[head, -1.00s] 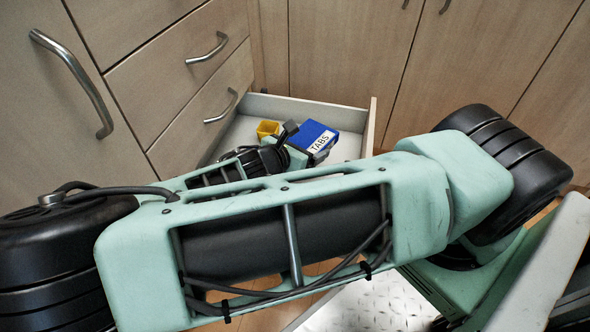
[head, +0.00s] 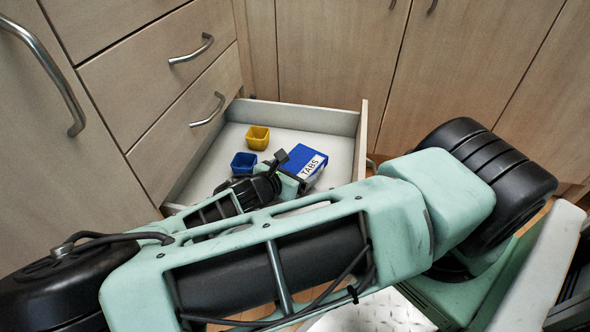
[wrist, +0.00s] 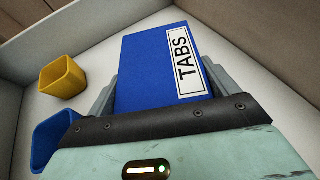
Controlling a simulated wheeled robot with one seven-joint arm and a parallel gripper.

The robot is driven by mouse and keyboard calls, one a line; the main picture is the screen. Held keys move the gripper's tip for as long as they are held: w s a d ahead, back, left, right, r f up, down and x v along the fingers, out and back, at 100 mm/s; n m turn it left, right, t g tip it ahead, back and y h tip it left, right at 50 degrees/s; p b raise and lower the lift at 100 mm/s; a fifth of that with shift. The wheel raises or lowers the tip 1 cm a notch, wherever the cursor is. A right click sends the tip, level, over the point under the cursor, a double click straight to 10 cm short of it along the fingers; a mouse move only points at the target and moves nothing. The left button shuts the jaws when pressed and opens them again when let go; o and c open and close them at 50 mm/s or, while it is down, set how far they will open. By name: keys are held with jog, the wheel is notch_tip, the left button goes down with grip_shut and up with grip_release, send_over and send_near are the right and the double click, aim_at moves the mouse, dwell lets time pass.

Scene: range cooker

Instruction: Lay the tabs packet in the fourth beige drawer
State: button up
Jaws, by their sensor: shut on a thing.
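The tabs packet (head: 307,160) is a blue box with a white label reading TABS. It also shows large in the wrist view (wrist: 145,65), between the two grey fingers of my gripper (wrist: 160,80). My gripper (head: 290,165) is shut on the packet and holds it over or in the open bottom drawer (head: 345,122). In the head view my arm hides the drawer's near part. I cannot tell whether the packet touches the drawer floor.
A yellow cup (head: 257,138) and a blue cup (head: 243,163) stand in the drawer, left of the packet. Closed drawers with bar handles (head: 191,48) rise above on the left. Cupboard doors (head: 340,50) stand behind. The drawer floor right of the yellow cup looks clear.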

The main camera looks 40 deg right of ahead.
jog(key=shift+s+f, duration=0.1)
jog(key=shift+f, duration=0.5)
jog(key=o, duration=1)
jog(key=shift+f, duration=0.15)
jog(key=p+v, duration=0.1)
jog(key=v, duration=0.3)
jog(key=r+p+v, duration=0.1)
jog(key=p+v, duration=0.1)
jog(key=v, duration=0.2)
jog(key=shift+d+r+p, duration=0.15)
jog(key=shift+p, duration=0.15)
